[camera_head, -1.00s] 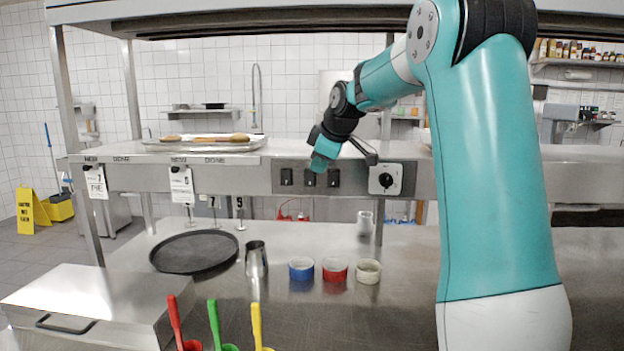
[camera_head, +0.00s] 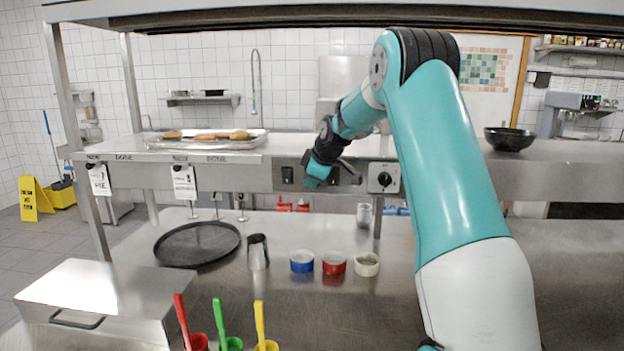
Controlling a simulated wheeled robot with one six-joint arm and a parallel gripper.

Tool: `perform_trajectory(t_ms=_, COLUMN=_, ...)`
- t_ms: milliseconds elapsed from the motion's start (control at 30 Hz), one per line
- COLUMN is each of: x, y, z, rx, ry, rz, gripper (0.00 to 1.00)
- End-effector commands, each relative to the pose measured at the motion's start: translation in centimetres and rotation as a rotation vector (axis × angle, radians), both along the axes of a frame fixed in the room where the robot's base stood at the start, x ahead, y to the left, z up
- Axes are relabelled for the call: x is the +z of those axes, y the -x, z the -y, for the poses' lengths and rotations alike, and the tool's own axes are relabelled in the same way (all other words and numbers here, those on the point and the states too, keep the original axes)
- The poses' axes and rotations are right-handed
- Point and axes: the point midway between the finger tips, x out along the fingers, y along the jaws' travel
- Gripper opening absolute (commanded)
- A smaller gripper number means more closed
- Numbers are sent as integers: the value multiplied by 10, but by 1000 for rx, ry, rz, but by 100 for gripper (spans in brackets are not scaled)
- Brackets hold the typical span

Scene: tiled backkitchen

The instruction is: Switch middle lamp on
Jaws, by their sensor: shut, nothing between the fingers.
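A row of black lamp switches is set in the steel front panel (camera_head: 240,178) of the raised shelf. The left switch (camera_head: 287,174) shows clear of my arm. The middle switch is hidden behind my gripper (camera_head: 314,179), and the right switch (camera_head: 335,177) is partly covered by it. My gripper is shut and empty, its teal tip in front of the middle switch's place. I cannot tell whether the tip touches the switch. No lamp or its light can be made out.
A black rotary knob (camera_head: 383,178) on a white plate sits right of the switches. A tray with bread (camera_head: 205,143) and a black bowl (camera_head: 509,138) stand on the shelf. Below are a blue bowl (camera_head: 302,261), a red bowl (camera_head: 334,264) and a metal cup (camera_head: 257,252).

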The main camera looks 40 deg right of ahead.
Motion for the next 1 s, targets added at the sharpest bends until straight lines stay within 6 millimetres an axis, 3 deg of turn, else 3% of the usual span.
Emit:
perform_trajectory(t_ms=267, x=-10, y=-3, z=3, rx=1, ry=47, rz=43, gripper=0)
perform_trajectory(t_ms=300, x=-2, y=-3, z=3, rx=1, ry=44, rz=39, gripper=0)
perform_trajectory(t_ms=1000, x=16, y=-3, z=4, rx=-1, ry=43, rz=41, gripper=0)
